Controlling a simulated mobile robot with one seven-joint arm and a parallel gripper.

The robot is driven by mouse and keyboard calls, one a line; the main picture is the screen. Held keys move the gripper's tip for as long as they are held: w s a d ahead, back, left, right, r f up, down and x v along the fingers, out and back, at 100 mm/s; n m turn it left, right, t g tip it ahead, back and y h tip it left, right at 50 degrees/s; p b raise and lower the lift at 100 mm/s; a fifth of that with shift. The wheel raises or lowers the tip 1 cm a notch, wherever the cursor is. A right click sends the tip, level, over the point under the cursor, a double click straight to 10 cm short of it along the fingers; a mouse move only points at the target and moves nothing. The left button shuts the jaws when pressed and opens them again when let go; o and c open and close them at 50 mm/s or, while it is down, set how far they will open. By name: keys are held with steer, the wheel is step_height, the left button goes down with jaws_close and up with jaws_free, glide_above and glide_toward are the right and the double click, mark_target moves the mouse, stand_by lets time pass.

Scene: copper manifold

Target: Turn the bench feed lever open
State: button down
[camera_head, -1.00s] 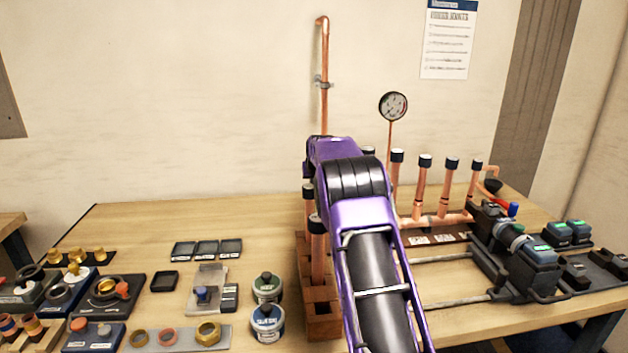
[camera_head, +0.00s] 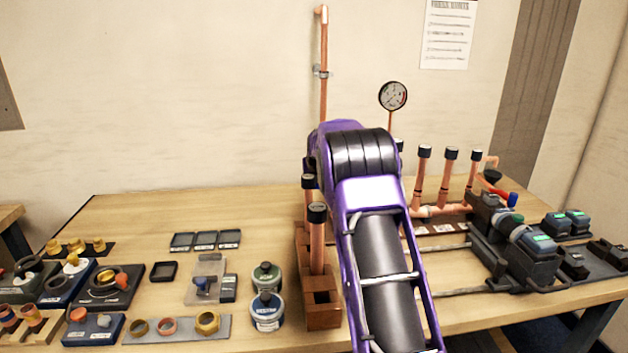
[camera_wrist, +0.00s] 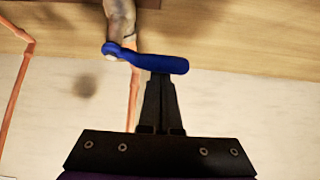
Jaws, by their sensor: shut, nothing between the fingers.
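A blue lever handle (camera_wrist: 155,60) crosses the upper middle of the wrist view, on a metal valve body (camera_wrist: 121,18) at the top. My gripper (camera_wrist: 160,76) is shut and empty. Its fingertips are right at the edge of the blue handle, near its middle; I cannot tell whether they touch it. In the head view my purple arm hides my gripper, and I cannot make out this lever there for certain.
A copper pipe (camera_wrist: 134,96) runs beside the fingers in the wrist view. In the head view, the copper manifold (camera_head: 432,211), gauge (camera_head: 393,96) and wooden block (camera_head: 322,315) stand close around my arm. Tins (camera_head: 267,312) and trays (camera_head: 205,240) lie left.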

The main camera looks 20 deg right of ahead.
steer(key=shift+s+f+n+y+b, duration=0.1)
steer(key=shift+s+n+y+b, duration=0.25)
steer(key=shift+n+y+b, duration=0.25)
steer(key=s+d+n+b, duration=0.1)
steer(key=s+b, duration=0.1)
steer(key=s+d+n+y+b, duration=0.1)
steer(key=s+b, duration=0.1)
steer(key=b, duration=0.1)
steer(key=s+d+n+y+b, duration=0.1)
steer(key=s+b, duration=0.1)
steer(key=shift+s+d+b, duration=0.2)
steer(key=shift+d+b, duration=0.05)
steer(key=shift+b, duration=0.05)
stand_by(0.6)
steer(key=shift+s+d, duration=0.1)
steer(key=shift+d, duration=0.3)
stand_by(0.4)
steer(key=shift+s, duration=0.1)
steer(key=a+v, duration=0.1)
steer(key=v, duration=1.6)
steer(key=shift+r+p, duration=0.25)
steer(key=shift+p, duration=0.05)
